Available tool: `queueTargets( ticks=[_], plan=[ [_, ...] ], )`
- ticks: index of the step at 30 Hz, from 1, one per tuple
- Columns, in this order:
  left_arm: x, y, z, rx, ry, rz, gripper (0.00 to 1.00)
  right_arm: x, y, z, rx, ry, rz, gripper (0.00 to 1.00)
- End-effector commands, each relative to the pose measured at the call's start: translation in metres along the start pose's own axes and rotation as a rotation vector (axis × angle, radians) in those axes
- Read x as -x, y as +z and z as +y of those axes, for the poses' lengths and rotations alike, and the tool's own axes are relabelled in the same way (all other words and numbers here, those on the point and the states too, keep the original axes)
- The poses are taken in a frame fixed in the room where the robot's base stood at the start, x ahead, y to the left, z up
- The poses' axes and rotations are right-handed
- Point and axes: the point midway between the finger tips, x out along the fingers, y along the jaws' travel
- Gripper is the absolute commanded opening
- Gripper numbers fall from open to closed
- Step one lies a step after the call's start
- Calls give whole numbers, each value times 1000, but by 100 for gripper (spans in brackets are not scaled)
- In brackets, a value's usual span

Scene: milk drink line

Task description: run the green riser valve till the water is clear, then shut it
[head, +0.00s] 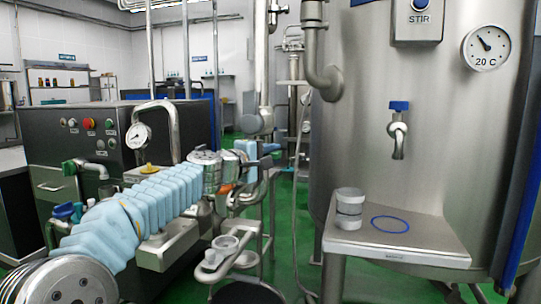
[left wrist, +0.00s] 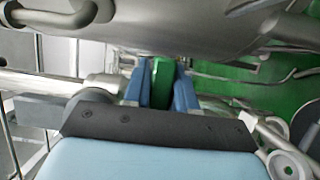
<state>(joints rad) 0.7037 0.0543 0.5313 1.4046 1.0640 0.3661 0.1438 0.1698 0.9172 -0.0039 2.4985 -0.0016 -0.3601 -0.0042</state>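My left arm's light blue sleeve reaches across the head view to my left gripper (head: 268,157) at the vertical riser pipe (head: 262,60). In the left wrist view its two blue fingers (left wrist: 162,88) stand on either side of a green valve handle (left wrist: 162,84), which fills the space between them. The gripper looks shut on the handle. The handle is hidden in the head view, so I cannot tell how far it is turned. No running water can be made out. My right gripper is not in view.
A steel tank (head: 425,120) stands at right, with a blue-topped tap (head: 398,128) above a steel shelf (head: 400,242) bearing grey cups (head: 349,205) and a blue ring (head: 390,224). A small funnel holder (head: 225,258) is below the gripper. A dark control cabinet (head: 85,150) stands left.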

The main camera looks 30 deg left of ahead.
Motion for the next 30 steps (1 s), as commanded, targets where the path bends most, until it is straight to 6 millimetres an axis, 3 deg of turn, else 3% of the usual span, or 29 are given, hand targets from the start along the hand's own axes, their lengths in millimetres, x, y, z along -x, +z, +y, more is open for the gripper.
queueTargets(
  ticks=[4,17,30],
  plan=[
    [0,0,0,0,-1,0,0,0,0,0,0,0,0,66],
    [2,0,-2,0,-1,-32,0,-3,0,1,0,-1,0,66],
    [17,3,-2,1,-3,-304,0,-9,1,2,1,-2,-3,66]
  ],
)
